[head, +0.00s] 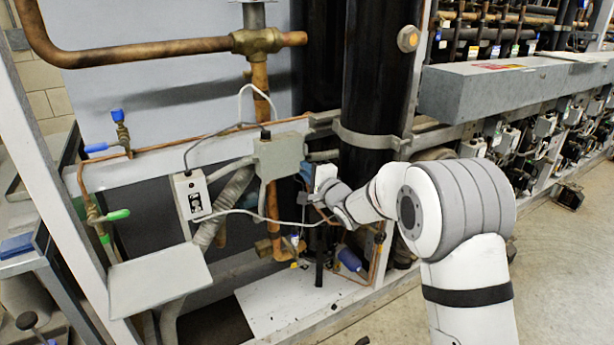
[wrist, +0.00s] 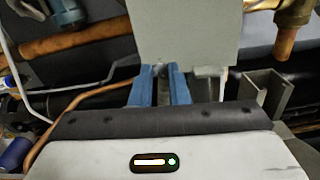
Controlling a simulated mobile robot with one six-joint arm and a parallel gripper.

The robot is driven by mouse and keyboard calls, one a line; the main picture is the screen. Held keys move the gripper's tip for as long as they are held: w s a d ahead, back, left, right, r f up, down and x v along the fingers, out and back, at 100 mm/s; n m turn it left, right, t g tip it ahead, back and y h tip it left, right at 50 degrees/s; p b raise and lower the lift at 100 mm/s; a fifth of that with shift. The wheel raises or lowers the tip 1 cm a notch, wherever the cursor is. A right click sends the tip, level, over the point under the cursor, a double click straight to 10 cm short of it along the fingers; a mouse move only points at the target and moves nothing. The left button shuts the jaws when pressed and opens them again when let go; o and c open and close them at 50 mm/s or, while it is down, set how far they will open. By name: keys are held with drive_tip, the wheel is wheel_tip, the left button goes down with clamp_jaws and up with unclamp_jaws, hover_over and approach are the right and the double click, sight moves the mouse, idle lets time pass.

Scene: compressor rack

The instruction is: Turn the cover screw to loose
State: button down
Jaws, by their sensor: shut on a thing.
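The grey box (head: 278,157) is fixed to the rail beside the black cylinder in the head view. Its plain grey face (wrist: 187,30) fills the upper middle of the wrist view. My gripper (head: 306,172) reaches the box's right side in the head view. In the wrist view the blue fingers of my gripper (wrist: 160,72) meet at the lower edge of the grey face, shut on a small grey piece, apparently the cover screw (wrist: 158,68). The screw is mostly hidden between the fingertips, so its turn cannot be read. In the head view it is hidden.
A copper pipe (wrist: 80,100) curves close to the left of my gripper in the wrist view. A metal bracket (wrist: 262,95) stands to the right. The black cylinder (head: 375,90) rises behind my wrist. A white switch box (head: 191,195) with cables hangs at the left.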

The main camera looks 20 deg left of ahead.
drive_tip(key=shift+n+b, duration=2)
drive_tip(key=shift+n, duration=2.4)
drive_tip(key=c, duration=1.4)
unclamp_jaws()
drive_tip(key=v, duration=0.7)
drive_tip(key=shift+s+d, duration=0.25)
